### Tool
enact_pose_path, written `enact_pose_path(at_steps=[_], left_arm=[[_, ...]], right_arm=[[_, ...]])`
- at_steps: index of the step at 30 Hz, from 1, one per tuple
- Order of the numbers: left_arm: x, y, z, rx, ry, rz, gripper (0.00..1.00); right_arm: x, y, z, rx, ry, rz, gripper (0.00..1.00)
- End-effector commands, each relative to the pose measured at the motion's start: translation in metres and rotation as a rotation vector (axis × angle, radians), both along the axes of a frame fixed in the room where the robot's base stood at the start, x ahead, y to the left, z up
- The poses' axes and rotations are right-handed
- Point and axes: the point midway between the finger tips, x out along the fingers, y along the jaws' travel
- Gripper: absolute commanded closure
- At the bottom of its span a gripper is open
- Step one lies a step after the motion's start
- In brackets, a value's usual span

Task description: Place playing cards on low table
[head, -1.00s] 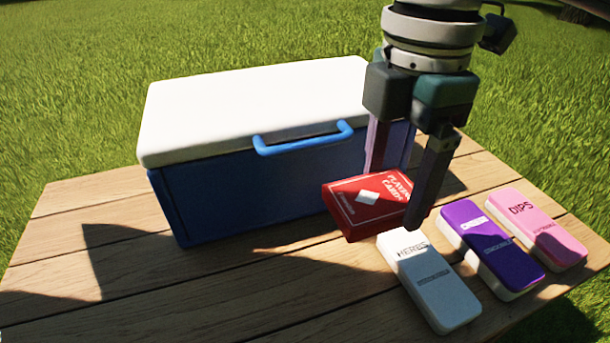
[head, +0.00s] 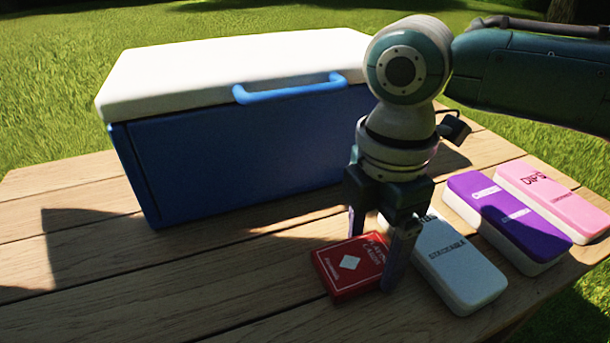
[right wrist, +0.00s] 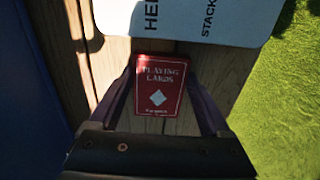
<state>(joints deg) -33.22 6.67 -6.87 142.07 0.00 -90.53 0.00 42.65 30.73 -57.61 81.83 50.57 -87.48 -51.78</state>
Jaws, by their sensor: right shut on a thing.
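The red playing cards box (head: 346,270) is between the fingers of my right gripper (head: 372,262), near the front of the wooden table (head: 190,300). The gripper points down and is shut on the box. In the right wrist view the box (right wrist: 158,88) lies face up between the two fingers (right wrist: 160,75), its white diamond and title showing. The box is at or just above the planks; I cannot tell if it touches them. My left gripper is not in view.
A blue cooler (head: 240,155) with a white lid stands behind and left. A white herbs container (head: 455,265), a purple container (head: 510,220) and a pink dips container (head: 560,200) lie to the right, the white one close to my gripper. The table's front left is clear.

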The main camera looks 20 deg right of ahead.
Motion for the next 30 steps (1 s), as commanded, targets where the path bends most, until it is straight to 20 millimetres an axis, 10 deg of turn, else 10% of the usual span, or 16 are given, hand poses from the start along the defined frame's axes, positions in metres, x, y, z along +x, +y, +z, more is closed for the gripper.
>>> enact_pose_path(at_steps=[8, 9, 13, 22, 30], left_arm=[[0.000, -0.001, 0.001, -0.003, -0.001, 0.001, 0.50], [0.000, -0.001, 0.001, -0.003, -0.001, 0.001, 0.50], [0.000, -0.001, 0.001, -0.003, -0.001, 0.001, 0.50], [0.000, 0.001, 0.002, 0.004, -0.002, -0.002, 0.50], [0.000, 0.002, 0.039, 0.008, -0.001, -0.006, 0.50]], right_arm=[[0.000, 0.000, -0.002, 0.000, 0.001, 0.000, 0.77], [0.000, 0.000, -0.001, 0.000, 0.000, 0.000, 0.14], [0.000, 0.000, -0.001, 0.000, 0.000, 0.000, 0.00], [0.001, 0.000, 0.004, 0.001, -0.002, 0.001, 0.00], [0.001, 0.000, 0.061, 0.002, -0.003, 0.001, 0.00]])
